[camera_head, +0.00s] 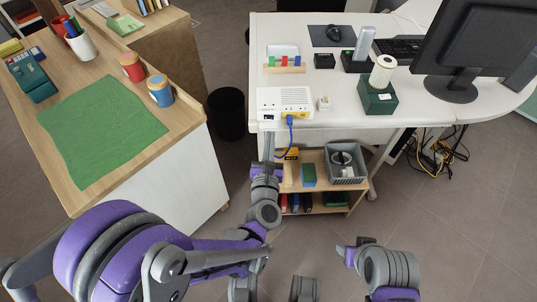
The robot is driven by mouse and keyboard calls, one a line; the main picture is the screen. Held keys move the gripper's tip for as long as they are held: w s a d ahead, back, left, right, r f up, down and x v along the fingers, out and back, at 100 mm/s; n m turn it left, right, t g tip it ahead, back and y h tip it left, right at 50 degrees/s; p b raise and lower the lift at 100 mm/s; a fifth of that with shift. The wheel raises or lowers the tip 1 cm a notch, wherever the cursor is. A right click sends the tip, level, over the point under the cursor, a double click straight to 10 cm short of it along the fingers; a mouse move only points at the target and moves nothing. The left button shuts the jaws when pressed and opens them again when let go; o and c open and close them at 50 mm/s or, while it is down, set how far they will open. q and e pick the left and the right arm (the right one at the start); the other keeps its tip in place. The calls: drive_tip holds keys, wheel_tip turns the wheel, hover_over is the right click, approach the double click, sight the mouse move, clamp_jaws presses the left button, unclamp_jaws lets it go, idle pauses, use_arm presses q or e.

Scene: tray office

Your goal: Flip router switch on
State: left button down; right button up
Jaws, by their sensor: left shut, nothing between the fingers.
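The white router (284,98) stands at the front edge of the white desk, with a blue cable (290,122) plugged into its front and hanging down. A small dark and green spot shows at the left of its front face; I cannot tell if this is the switch or how it is set. My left gripper (268,142) is shut and empty. It points up at the router's front left corner, just below it; I cannot tell if it touches. My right gripper (345,250) is low at the right, over the floor and away from the desk; its fingers are unclear.
On the desk (335,105) are a small white block (324,103), a green box (377,98), a rack with coloured pieces (284,66) and a monitor (470,45). A wooden shelf (325,200) stands below. A wooden counter (185,118) is at left, with a black bin (227,113) between.

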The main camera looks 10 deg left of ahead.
sight(273, 118)
use_arm(q)
drive_tip(key=w, duration=0.5)
drive_tip(key=shift+a, duration=0.15)
drive_tip(key=shift+w, duration=0.3)
drive_tip(key=shift+w+d+r, duration=0.2)
drive_tip(key=shift+d, duration=0.1)
